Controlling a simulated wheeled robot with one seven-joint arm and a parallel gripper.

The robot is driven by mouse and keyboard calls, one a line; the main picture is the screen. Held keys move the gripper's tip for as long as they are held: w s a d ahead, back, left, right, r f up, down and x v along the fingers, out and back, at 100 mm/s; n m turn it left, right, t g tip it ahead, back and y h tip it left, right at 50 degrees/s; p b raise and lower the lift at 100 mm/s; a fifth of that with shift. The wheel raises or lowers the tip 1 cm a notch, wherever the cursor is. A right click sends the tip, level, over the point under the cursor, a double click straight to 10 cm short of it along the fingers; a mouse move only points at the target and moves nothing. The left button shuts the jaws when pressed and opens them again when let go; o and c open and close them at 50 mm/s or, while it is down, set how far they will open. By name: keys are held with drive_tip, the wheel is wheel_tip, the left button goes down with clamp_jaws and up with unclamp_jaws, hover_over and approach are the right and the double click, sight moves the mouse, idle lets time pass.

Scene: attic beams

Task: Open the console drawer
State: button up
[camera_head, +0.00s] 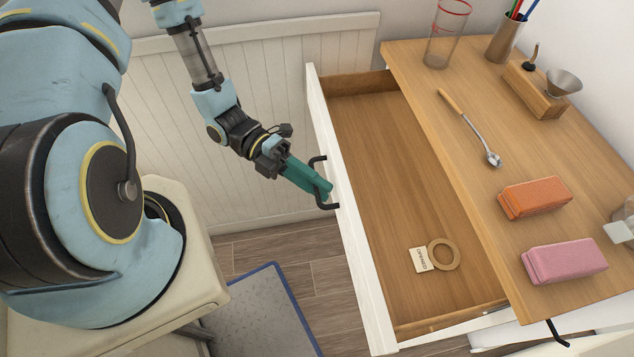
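The console drawer (385,190) is pulled well out from under the wooden console top (440,95), with its wooden floor in view. Its white front panel (345,205) faces left and carries a black bar handle (326,206). My gripper (318,185) is at this handle, its green fingers reaching to the bar. The fingers look close together, but I cannot tell whether they are shut on the bar. A tan ring (443,255) and a small printed card (419,260) lie inside the drawer.
On the console top are an orange block (535,198), a pink block (564,261), a ladle-like utensil (470,127), a glass (447,35), a pen cup (506,38) and a wooden stand (535,91). Another black handle (557,333) shows at lower right. Floor (285,255) is open left of the drawer.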

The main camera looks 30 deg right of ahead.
drive_tip(key=b+v, duration=0.3)
drive_tip(key=v, duration=0.7)
drive_tip(key=shift+w+a, duration=0.15)
drive_tip(key=shift+w, duration=0.2)
drive_tip(key=shift+r, duration=0.1)
drive_tip(key=w+a+r+m+t+y, duration=0.3)
drive_tip(key=w+a+r+m+t, duration=0.3)
drive_tip(key=m, duration=0.7)
drive_tip(key=w+a+r+m+t+y, duration=0.4)
drive_tip(key=w+a+r+m+t, duration=0.2)
drive_tip(key=a+m, duration=0.7)
wheel_tip(320, 180, up, 2)
drive_tip(key=t, duration=0.4)
drive_tip(key=shift+w, duration=0.2)
